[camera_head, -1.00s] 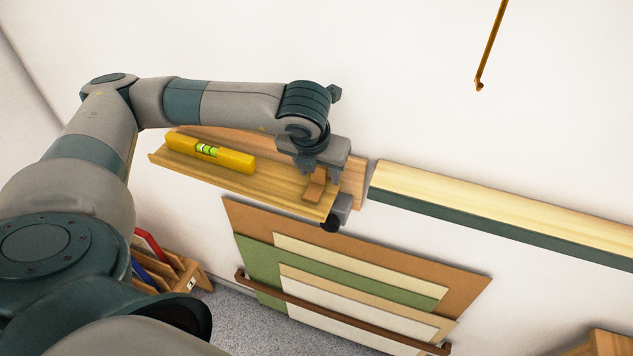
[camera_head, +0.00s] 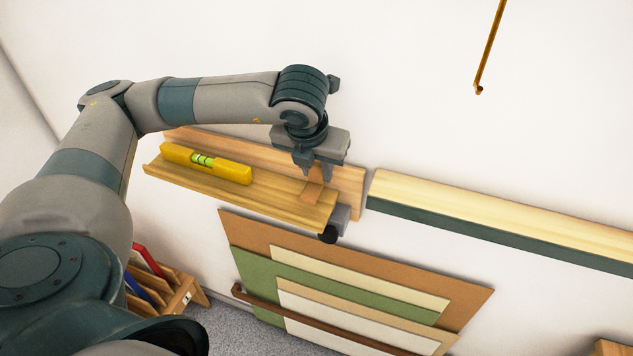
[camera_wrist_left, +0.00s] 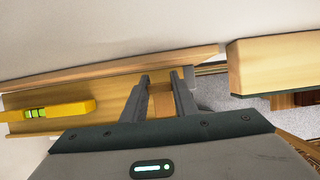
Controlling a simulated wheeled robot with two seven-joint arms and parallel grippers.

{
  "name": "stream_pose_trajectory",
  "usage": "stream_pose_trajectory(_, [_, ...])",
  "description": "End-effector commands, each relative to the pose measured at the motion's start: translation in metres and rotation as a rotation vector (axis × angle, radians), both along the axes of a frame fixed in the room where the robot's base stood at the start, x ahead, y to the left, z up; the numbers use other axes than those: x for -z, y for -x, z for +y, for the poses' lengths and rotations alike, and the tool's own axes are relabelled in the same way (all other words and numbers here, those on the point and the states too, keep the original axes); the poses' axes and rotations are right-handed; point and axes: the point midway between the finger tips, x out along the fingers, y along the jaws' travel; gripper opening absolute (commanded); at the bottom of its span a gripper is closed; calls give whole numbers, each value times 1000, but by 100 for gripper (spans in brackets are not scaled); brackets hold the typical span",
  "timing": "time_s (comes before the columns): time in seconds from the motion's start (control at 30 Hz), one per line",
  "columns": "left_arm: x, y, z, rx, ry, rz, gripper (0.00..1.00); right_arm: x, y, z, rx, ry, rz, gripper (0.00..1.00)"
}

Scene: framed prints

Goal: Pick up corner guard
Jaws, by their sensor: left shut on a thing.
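The corner guard (camera_head: 313,191) is a small orange-brown angled piece at the right end of a wooden ledge (camera_head: 240,191). My left gripper (camera_head: 314,176) points down over that end and is shut on the guard's upper part. The fingers hide some of it. In the left wrist view the guard (camera_wrist_left: 162,101) shows as a brown piece between the fingertips (camera_wrist_left: 160,82). Whether its lower edge touches the ledge or hangs just above it, I cannot tell. My right gripper is not in view.
A yellow spirit level (camera_head: 205,163) lies on the ledge, left of the gripper. A longer wood-and-green rail (camera_head: 500,217) is on the wall to the right. Boards (camera_head: 360,278) stand below in a rack. A brass rod (camera_head: 490,50) hangs upper right; the wall around it is clear.

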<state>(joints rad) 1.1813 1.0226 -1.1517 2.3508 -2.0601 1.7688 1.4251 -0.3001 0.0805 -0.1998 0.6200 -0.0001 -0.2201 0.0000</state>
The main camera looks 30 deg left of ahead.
Motion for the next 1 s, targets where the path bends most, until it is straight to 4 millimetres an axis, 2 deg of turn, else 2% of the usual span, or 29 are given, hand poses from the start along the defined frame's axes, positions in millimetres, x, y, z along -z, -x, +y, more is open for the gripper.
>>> stream_pose_trajectory(0.03, [-4, -1, -1, 1, 1, -6, 5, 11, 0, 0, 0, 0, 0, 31])
stream_pose_trajectory(0.27, [-32, 26, -40, 11, 2, -5, 5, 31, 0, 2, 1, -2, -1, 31])
stream_pose_trajectory(0.5, [-57, 47, -67, 7, -1, -5, 5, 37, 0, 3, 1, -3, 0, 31])
stream_pose_trajectory(0.8, [-72, 63, -88, 5, 0, -2, 5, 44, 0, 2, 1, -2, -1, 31])
stream_pose_trajectory(1.0, [-77, 68, -93, 1, -2, 0, 5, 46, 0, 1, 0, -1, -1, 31])
